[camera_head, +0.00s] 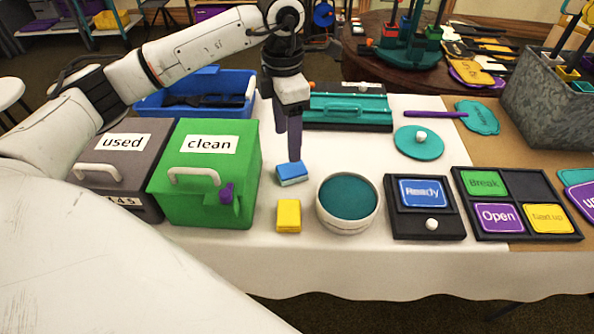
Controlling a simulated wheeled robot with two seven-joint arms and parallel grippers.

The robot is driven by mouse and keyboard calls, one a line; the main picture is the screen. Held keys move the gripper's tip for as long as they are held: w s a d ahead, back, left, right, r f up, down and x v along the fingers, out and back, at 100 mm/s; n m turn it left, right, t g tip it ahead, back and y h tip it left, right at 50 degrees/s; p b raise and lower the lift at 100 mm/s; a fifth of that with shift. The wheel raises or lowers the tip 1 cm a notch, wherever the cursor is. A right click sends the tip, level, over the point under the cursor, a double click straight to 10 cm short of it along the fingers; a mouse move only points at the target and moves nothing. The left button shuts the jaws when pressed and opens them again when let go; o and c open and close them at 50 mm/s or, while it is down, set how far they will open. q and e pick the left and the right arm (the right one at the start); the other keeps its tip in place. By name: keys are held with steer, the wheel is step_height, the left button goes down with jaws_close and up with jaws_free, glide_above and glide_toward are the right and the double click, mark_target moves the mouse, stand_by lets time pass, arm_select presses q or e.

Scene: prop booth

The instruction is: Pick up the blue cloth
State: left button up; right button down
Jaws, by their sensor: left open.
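The blue cloth (292,174) is a small folded block on the white tablecloth, just right of the green box marked clean (237,156). My left gripper (294,152) points down directly above the blue cloth, its fingertips close to the cloth's back edge. It is open, with the fingers seen nearly edge-on, so the gap between them is hard to make out. I cannot tell whether the fingertips touch the cloth. A yellow cloth (289,215) lies just in front of the blue one. My right gripper is not in view.
A grey box marked used (122,143) stands left of the green box. A round pot (347,225) is right of the cloths. A Ready sign stand (441,225) and a sign board (551,189) lie farther right. A blue bin (228,78) stands behind.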

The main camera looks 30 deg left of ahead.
arm_select(q)
glide_above(292, 168)
steer(key=s, duration=0.1)
steer(key=f, duration=0.4)
steer(key=shift+a+f, duration=0.15)
steer(key=shift+a, duration=0.25)
steer(key=f, duration=0.5)
steer(key=shift+w+d+f, duration=0.25)
steer(key=shift+w+d, duration=0.15)
steer(key=c, duration=1.2)
step_height(292, 168, up, 10)
steer(key=shift+r, duration=0.1)
